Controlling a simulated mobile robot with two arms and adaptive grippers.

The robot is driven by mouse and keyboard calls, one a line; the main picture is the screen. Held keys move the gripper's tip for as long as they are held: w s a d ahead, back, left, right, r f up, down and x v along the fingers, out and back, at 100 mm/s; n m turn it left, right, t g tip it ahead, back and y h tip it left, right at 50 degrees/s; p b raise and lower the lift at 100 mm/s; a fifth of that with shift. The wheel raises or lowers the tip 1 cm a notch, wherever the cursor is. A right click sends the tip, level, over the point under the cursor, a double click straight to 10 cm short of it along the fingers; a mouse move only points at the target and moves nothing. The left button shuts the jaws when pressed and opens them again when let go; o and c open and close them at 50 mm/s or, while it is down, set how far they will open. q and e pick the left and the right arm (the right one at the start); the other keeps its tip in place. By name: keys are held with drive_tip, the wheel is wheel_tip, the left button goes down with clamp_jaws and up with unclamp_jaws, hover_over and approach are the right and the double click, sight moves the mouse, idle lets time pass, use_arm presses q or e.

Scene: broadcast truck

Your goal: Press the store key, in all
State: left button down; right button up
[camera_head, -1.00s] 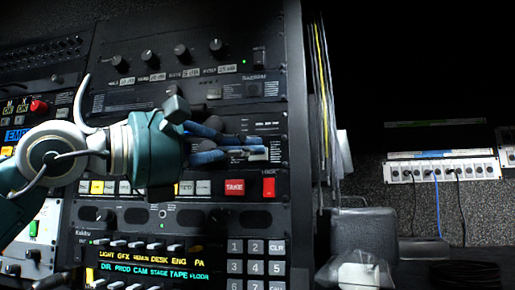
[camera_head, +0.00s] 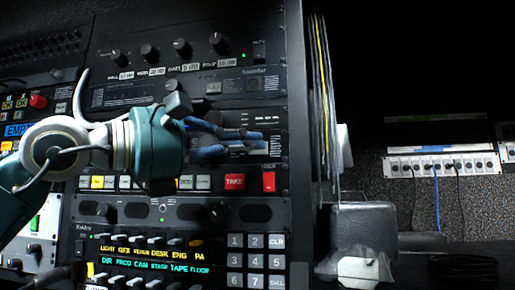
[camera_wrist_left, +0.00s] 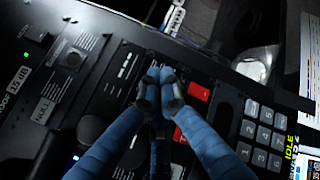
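No label reading "store" is legible in these frames. My left gripper (camera_head: 264,142) reaches in from the left, in front of the dark rack panel (camera_head: 271,116) above the red TAKE key (camera_head: 234,182). Its blue fingers hide part of that panel and any keys behind them. My right gripper is not in view.
A red lock key (camera_head: 268,181) sits right of TAKE. A number keypad (camera_head: 255,261) is below. A knob panel (camera_head: 205,68) is above. The rack's right edge has hanging cables (camera_head: 322,90) beside it, and a grey box (camera_head: 362,224) stands further right.

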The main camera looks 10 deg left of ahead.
use_arm(q)
drive_tip(key=shift+w, duration=0.1)
idle(0.5)
drive_tip(key=shift+w, duration=0.35)
drive_tip(key=shift+w, duration=0.3)
idle(0.8)
drive_tip(key=shift+s, duration=0.15)
drive_tip(key=shift+s+b, duration=0.3)
drive_tip(key=shift+s, duration=0.3)
drive_tip(key=s+b, duration=0.2)
drive_tip(key=s, duration=0.3)
